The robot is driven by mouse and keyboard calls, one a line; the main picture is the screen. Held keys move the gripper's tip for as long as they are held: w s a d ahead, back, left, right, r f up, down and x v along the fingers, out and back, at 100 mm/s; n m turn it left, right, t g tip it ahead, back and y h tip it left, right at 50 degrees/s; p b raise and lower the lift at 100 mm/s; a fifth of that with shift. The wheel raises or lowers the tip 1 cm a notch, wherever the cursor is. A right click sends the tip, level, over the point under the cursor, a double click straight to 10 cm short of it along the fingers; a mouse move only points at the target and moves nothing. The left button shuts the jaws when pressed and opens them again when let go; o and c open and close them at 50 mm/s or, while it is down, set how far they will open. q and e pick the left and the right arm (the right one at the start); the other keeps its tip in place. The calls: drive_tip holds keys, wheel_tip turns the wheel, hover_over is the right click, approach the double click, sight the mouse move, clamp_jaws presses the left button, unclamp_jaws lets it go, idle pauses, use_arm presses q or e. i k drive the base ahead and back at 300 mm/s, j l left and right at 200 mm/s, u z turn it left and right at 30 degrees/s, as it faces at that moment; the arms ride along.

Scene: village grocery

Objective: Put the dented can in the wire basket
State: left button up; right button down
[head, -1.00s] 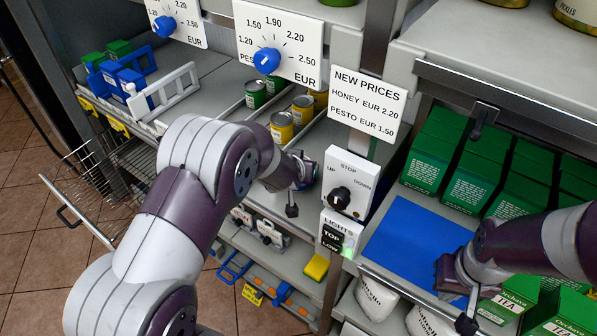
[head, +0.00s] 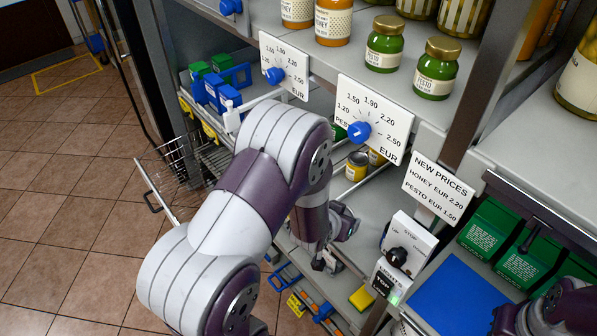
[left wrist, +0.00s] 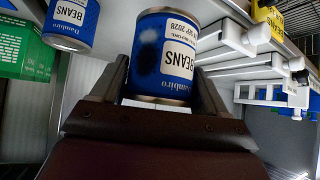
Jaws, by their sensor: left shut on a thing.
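In the left wrist view my left gripper (left wrist: 158,82) is shut on a blue BEANS can (left wrist: 160,52), one finger on each side. The can has a dark, uneven patch on its side that looks like the dent. In the head view my left gripper (head: 335,235) is in front of the shelves, left of the switch box, and the can is hidden there. The wire basket (head: 178,158) is at the left end of the shelves, left of my left arm. My right gripper (head: 508,318) is at the lower right edge, its fingers not clear.
Another blue BEANS can (left wrist: 72,22) stands beside a green box (left wrist: 28,48) in the left wrist view. A switch box (head: 408,243) and price signs (head: 438,188) project from the shelf fronts.

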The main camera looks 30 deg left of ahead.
sight(193, 204)
drive_tip(key=j, duration=0.5)
drive_tip(key=k+j+z, duration=0.15)
drive_tip(key=j, duration=0.85)
drive_tip(key=j+z, duration=0.15)
drive_tip(key=j, duration=0.3)
drive_tip(key=k+j, duration=0.15)
drive_tip(key=j, duration=0.35)
drive_tip(key=k+j+z, duration=0.1)
drive_tip(key=j, duration=0.4)
drive_tip(key=k+j+z, duration=0.1)
drive_tip(key=j, duration=0.35)
